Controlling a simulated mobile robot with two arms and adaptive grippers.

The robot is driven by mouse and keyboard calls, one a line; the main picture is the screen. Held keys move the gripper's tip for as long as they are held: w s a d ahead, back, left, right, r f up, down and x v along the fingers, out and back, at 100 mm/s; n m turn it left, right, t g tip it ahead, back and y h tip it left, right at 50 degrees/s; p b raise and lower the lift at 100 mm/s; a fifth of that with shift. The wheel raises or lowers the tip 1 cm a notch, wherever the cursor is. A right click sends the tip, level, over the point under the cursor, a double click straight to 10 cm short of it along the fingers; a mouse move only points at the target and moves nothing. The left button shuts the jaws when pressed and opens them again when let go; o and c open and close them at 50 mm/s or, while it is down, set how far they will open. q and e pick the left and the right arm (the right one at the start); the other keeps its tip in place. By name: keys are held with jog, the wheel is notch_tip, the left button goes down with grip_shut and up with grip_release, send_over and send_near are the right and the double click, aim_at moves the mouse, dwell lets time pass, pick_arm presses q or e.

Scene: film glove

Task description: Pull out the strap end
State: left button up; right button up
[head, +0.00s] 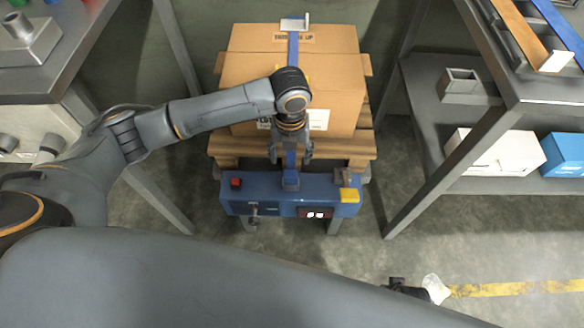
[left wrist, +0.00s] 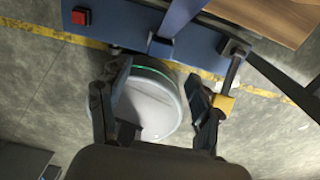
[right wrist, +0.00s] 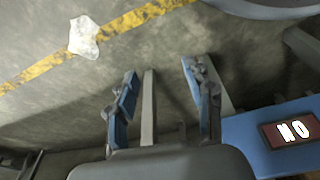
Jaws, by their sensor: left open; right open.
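A blue strap (head: 292,48) runs down over the cardboard box (head: 250,70) toward the blue strapping machine (head: 270,200). A blue piece (head: 291,180) in line with it sits at the machine's top; I cannot tell whether this is the strap end. My left gripper (head: 290,152) is open above the strap line, between box and machine. In the left wrist view a blue piece (left wrist: 160,47) shows just beyond the spread, empty fingers. My right gripper (right wrist: 155,78) is open and empty, low beside the machine, whose display (right wrist: 288,131) shows at the right.
The box stands on a wooden pallet (head: 225,145). The machine carries a red button (head: 236,183) and a yellow part (head: 349,194). A grey shelf rack (head: 430,190) stands right, a grey bench (head: 45,85) left. Crumpled white film (right wrist: 84,37) lies on the floor.

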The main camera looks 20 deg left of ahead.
aim_at(291, 173)
pick_arm(q)
notch_tip(291, 173, down, 9)
jog(key=shift+f+b, duration=0.2)
jog(key=shift+b, duration=0.85)
jog(key=shift+f, duration=0.5)
pick_arm(e)
notch_tip(291, 173, up, 9)
jog(key=w, duration=0.2)
jog(key=shift+t, duration=0.3)
jog(key=shift+f, duration=0.1)
pick_arm(q)
jog(key=c, duration=1.3)
jog(key=shift+o, duration=0.2)
pick_arm(e)
jog(key=shift+f, duration=0.15)
pick_arm(q)
jog(key=shift+r, duration=0.1)
pick_arm(e)
jog(key=shift+f, duration=0.35)
jog(key=shift+f, duration=0.1)
pick_arm(q)
jog(key=shift+w+r, duration=0.1)
jog(key=shift+r, duration=0.05)
pick_arm(e)
jog(key=shift+w+a+f, duration=0.1)
jog(key=shift+w+f, duration=0.1)
jog(key=shift+f, duration=0.15)
pick_arm(q)
jog(key=shift+p, duration=0.3)
